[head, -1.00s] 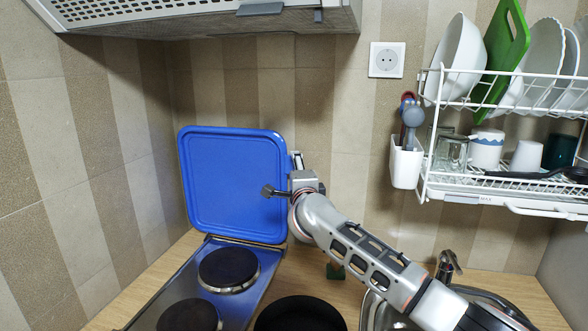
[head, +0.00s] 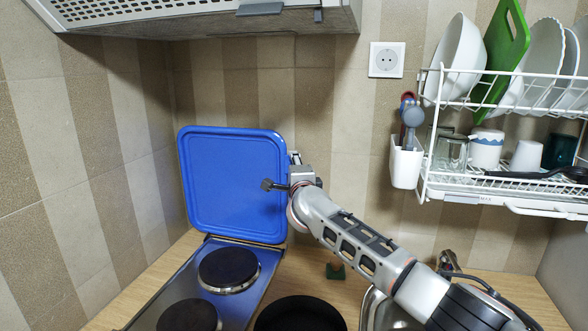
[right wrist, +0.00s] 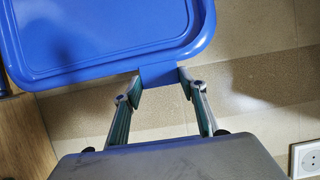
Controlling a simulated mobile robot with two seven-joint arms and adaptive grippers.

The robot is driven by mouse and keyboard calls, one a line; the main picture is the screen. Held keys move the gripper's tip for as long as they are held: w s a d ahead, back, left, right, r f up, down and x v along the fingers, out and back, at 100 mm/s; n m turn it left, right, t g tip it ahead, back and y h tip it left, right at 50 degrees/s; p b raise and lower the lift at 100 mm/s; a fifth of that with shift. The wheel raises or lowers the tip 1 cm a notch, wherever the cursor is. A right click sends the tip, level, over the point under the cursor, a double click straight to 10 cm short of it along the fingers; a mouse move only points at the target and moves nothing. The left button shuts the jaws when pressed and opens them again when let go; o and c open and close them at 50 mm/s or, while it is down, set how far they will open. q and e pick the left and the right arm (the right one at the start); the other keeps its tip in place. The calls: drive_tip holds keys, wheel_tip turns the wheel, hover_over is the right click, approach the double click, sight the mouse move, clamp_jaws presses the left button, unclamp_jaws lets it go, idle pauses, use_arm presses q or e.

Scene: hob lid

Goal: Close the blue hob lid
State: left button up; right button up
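The blue hob lid (head: 235,183) stands upright against the wall behind the hob (head: 256,257). My right gripper (head: 282,172) is at the lid's right edge, with one finger in front of the lid face and the other beside or behind the edge. In the right wrist view my right gripper (right wrist: 160,85) has its fingers well apart, and part of the blue lid (right wrist: 120,50) shows between and beyond the tips. I cannot tell whether a finger touches the lid. My left gripper is not in view.
A black pan (head: 300,315) sits on the counter right of the hob. A sink tap (head: 449,262) stands near my right arm. A dish rack (head: 500,185) hangs at the right, and a range hood (head: 200,15) hangs above. Two dark hob plates (head: 228,268) are uncovered.

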drive_tip(key=shift+c, duration=1.3)
drive_tip(key=s, duration=0.2)
drive_tip(key=s+t, duration=0.1)
drive_tip(key=s, duration=0.1)
drive_tip(key=shift+a+f+n, duration=0.15)
drive_tip(key=shift+a+n, duration=0.15)
drive_tip(key=shift+a, duration=0.1)
drive_tip(key=shift+w, duration=0.1)
drive_tip(key=o, duration=1.6)
drive_tip(key=s+d+f, duration=0.1)
drive_tip(key=s+d, duration=0.1)
drive_tip(key=s, duration=0.9)
drive_tip(key=shift+s+d+f, duration=0.15)
drive_tip(key=shift+s+d, duration=0.05)
drive_tip(key=shift+s, duration=0.15)
